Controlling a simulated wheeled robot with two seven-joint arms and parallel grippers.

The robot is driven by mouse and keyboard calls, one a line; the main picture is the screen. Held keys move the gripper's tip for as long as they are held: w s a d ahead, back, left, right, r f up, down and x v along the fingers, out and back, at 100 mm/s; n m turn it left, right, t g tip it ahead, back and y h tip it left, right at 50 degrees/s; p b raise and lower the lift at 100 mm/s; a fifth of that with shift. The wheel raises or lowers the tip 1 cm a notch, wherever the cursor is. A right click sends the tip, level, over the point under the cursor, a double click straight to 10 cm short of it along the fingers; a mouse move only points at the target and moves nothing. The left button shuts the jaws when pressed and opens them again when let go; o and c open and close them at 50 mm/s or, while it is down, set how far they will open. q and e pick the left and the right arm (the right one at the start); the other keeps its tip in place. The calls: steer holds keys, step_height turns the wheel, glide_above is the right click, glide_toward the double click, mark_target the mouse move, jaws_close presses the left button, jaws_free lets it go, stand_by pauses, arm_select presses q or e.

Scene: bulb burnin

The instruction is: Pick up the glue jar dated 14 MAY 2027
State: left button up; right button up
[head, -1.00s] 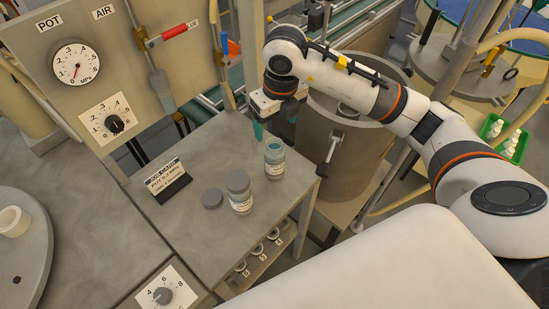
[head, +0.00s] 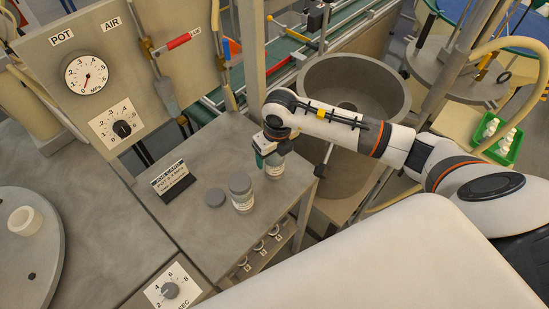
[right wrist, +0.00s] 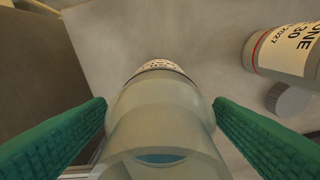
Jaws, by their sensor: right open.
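Two jars stand on the grey bench. An open, pale see-through jar with blue inside (head: 275,171) is at the right; in the right wrist view this jar (right wrist: 160,125) stands between my green fingers, its label turned away and its date unreadable. My right gripper (head: 267,158) is open around it, with small gaps at both sides; the gripper also shows in the right wrist view (right wrist: 160,108). The second jar, with a grey lid (head: 241,194), stands to the left; in the right wrist view its label (right wrist: 292,48) reads partly "ONE", "30", "2027". My left gripper is out of view.
A loose grey lid (head: 215,197) lies left of the lidded jar. A black-and-white job card (head: 172,180) stands behind it. A large grey pot (head: 385,85) stands beyond the bench's right edge. A gauge panel (head: 110,60) rises at the back left.

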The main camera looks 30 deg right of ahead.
steer(key=c, duration=1.3)
